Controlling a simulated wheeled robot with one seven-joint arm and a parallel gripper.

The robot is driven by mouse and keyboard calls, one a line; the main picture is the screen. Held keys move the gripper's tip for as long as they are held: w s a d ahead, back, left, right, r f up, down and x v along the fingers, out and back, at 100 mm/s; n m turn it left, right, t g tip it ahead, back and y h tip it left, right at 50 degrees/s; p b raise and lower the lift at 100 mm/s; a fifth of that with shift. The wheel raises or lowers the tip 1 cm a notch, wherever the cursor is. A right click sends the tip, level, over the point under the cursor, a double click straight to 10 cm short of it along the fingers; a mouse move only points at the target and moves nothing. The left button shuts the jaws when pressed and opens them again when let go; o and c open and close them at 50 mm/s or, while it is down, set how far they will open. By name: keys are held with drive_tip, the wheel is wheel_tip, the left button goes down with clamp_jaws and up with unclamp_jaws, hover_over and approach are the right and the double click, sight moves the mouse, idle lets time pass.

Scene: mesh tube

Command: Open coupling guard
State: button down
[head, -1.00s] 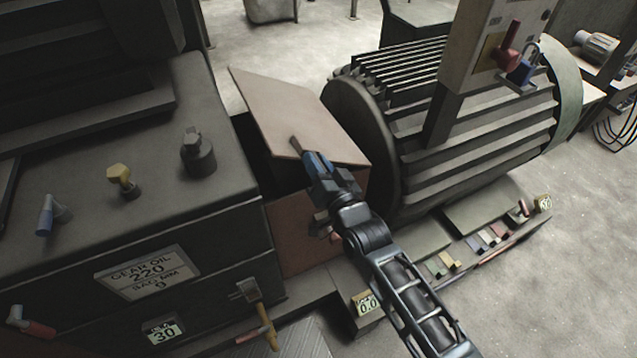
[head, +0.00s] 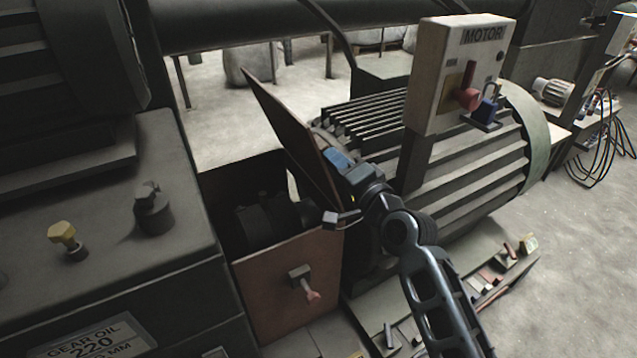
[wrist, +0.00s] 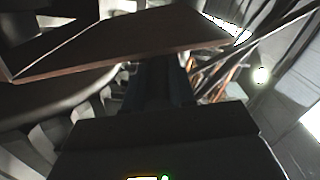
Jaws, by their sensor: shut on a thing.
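The coupling guard is a reddish-brown box between the gear housing and the motor. Dark coupling parts (head: 268,218) show inside the open box. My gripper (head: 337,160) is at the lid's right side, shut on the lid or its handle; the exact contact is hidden. In the wrist view the lid (wrist: 120,45) spans the top, just beyond my gripper (wrist: 162,75).
The finned motor (head: 450,150) stands right of the guard, with a MOTOR control box (head: 460,75) bearing a red handle and blue padlock. The gear housing (head: 110,210) with a yellow knob (head: 62,233) is at left. Floor is open at far right.

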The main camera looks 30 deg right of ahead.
drive_tip(key=d+m+b, duration=0.1)
drive_tip(key=d+m, duration=0.5)
drive_tip(key=d, duration=0.5)
drive_tip(key=shift+d+r, duration=0.25)
drive_tip(key=shift+d, duration=0.1)
drive_tip(key=c, duration=0.9)
unclamp_jaws()
drive_tip(key=shift+a+f, duration=0.1)
drive_tip(key=shift+c, duration=0.2)
drive_tip(key=s, duration=0.7)
drive_tip(key=shift+s+b, duration=0.4)
